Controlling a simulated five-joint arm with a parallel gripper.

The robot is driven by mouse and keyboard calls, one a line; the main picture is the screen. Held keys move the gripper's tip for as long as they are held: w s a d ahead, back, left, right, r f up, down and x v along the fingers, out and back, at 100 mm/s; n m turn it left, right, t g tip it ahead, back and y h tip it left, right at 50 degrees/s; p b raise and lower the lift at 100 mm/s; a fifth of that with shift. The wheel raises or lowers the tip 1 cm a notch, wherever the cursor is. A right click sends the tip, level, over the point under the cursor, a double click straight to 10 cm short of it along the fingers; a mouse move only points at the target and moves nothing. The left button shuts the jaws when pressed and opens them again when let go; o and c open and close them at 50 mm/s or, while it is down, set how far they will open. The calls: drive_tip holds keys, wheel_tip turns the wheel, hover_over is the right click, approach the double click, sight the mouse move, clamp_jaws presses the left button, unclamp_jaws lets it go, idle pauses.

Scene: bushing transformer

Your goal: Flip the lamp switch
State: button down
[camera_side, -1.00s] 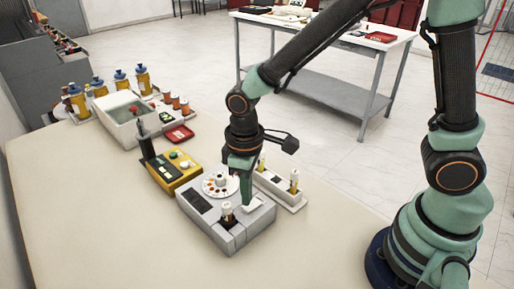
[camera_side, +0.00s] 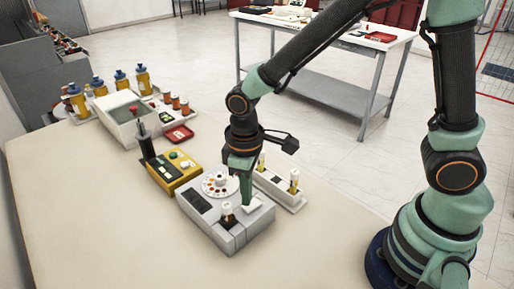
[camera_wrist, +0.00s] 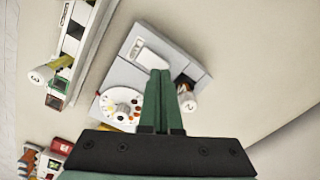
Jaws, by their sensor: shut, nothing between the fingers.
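My gripper (camera_side: 246,204) points straight down over the right part of a grey box (camera_side: 215,232) on the table. Its green fingers are shut together and empty, as the wrist view (camera_wrist: 160,74) also shows. A white switch-like piece (camera_wrist: 150,58) is set in the box top right at the fingertips; in the side view it shows just beside them (camera_side: 256,209). I cannot tell whether the tips touch it, or which way it is tipped. No lamp can be made out for certain.
On the same box are a round dial plate (camera_side: 216,183) and a white-capped post (camera_side: 228,210). A yellow box (camera_side: 172,172) stands to the left, and a white strip with capped posts (camera_side: 275,186) behind on the right. The table front is clear.

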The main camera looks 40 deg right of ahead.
drive_tip(key=shift+f, duration=0.9)
idle(0.4)
drive_tip(key=shift+r, duration=3.55)
drive_tip(key=s+d+r+m+t, duration=0.2)
drive_tip(key=d+r+m, duration=0.1)
drive_tip(key=d+r, duration=0.2)
drive_tip(key=s+d+r+m+t, duration=0.1)
drive_tip(key=d+r+m+t, duration=0.2)
drive_tip(key=d+r, duration=0.3)
drive_tip(key=d, duration=0.4)
drive_tip(key=shift+s+t, duration=0.3)
drive_tip(key=shift+s, duration=0.05)
